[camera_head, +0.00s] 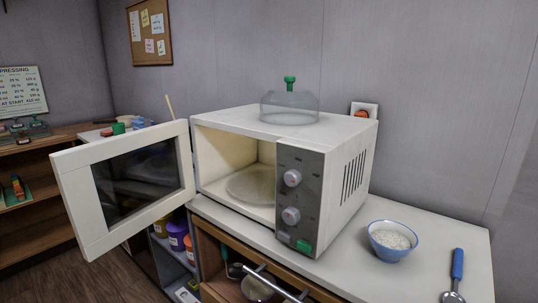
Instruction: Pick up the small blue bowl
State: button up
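The small blue bowl (392,241) stands upright on the white counter, to the right of the microwave. It is blue outside with a pale rim band and holds a whitish, grainy filling. Nothing touches it. My gripper is not in view in the head view.
A white microwave (345,185) stands with its door (82,205) swung wide open to the left. A clear dome with a green knob (290,102) sits on top. A blue-handled utensil (456,268) lies right of the bowl. The counter (335,272) around the bowl is mostly bare.

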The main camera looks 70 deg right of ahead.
aim_at(391, 241)
jog(key=k+l+z, duration=0.3)
jog(key=k+l, duration=0.15)
jog(key=k+l+z, duration=0.3)
jog(key=k+l, duration=0.25)
jog(key=k, duration=0.1)
